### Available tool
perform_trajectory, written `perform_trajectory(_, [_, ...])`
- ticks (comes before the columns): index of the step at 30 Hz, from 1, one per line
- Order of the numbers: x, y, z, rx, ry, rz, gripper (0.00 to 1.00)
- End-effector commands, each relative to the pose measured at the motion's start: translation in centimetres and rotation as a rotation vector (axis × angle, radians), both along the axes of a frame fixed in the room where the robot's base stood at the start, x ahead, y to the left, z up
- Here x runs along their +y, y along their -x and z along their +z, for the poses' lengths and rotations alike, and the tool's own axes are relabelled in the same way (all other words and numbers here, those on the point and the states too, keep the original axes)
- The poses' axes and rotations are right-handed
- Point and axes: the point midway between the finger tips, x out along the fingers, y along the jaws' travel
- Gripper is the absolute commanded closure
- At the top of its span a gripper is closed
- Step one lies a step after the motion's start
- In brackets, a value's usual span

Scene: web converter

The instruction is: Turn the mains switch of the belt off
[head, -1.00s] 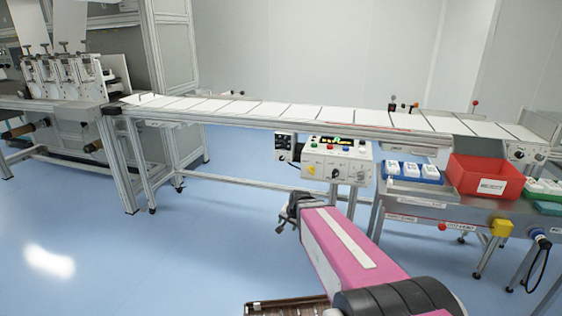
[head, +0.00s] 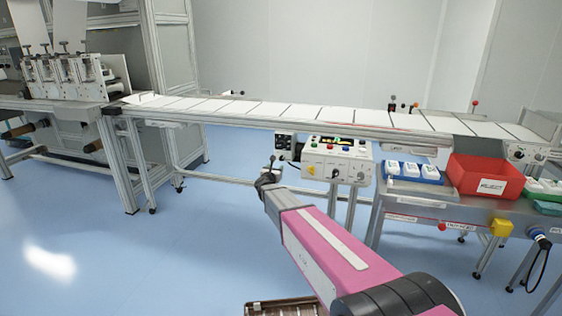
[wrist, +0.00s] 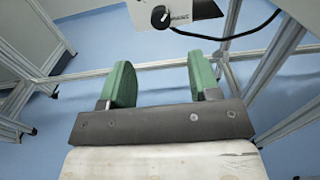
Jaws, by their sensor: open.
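In the wrist view a white box (wrist: 200,8) with a black knob (wrist: 160,17) shows at the top edge, partly cut off. I cannot tell for certain which knob is the mains switch. My gripper (head: 268,175) is left of the panel and a little lower, apart from it. In the wrist view its green fingers (wrist: 162,82) are open, with nothing between them.
A smaller box (head: 284,142) with black parts hangs left of the panel. A steel side table at the right holds a red bin (head: 484,178) and a blue tray (head: 411,177). A black cable (wrist: 235,36) and frame bars lie ahead of the gripper. Blue floor is free at left.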

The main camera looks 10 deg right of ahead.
Motion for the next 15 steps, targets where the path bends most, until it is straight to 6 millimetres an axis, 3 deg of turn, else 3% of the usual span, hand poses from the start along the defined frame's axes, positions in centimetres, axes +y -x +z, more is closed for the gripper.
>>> perform_trajectory(8, [-0.7, -1.7, 0.0, -0.008, -0.013, -0.009, 0.44])
perform_trajectory(15, [-2.1, -5.4, 0.0, -0.007, -0.010, -0.009, 0.44])
